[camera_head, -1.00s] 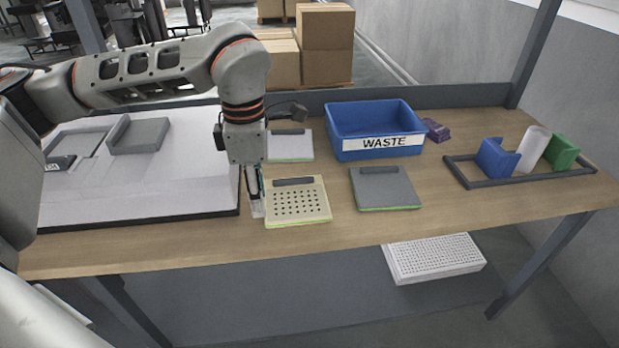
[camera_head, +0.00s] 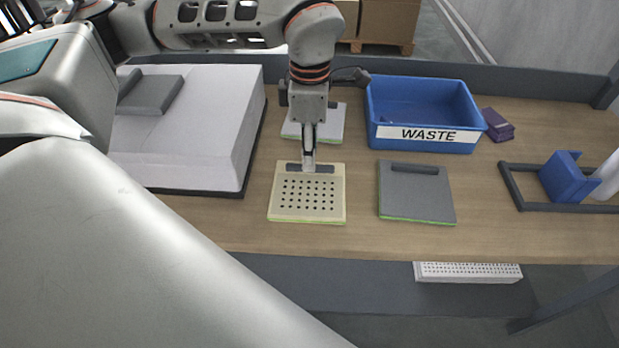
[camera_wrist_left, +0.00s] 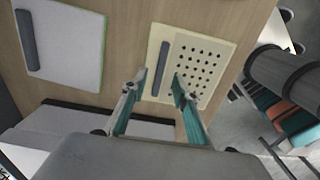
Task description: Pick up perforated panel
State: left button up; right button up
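The perforated panel (camera_head: 308,198) is a cream square plate with rows of dark holes and a dark grey handle bar along its far edge. It lies flat on the wooden table, and it also shows in the left wrist view (camera_wrist_left: 203,68). My left gripper (camera_head: 309,163) points down at the handle bar. In the left wrist view its two teal-lined fingers (camera_wrist_left: 160,78) are apart, one on each side of the bar (camera_wrist_left: 161,70), with nothing held. I cannot tell whether they touch the bar. My right gripper is not in view.
A white panel (camera_head: 325,121) lies behind, and a dark grey panel (camera_head: 417,193) lies to the right. The blue WASTE bin (camera_head: 423,112) stands behind that. A large white block (camera_head: 190,140) is on the left. A blue holder (camera_head: 563,177) sits in a dark frame at right.

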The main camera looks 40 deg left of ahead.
pick_arm(q)
jog(key=shift+f, duration=1.55)
jog(key=shift+c, duration=0.3)
grip_shut()
jog(key=shift+r, duration=0.1)
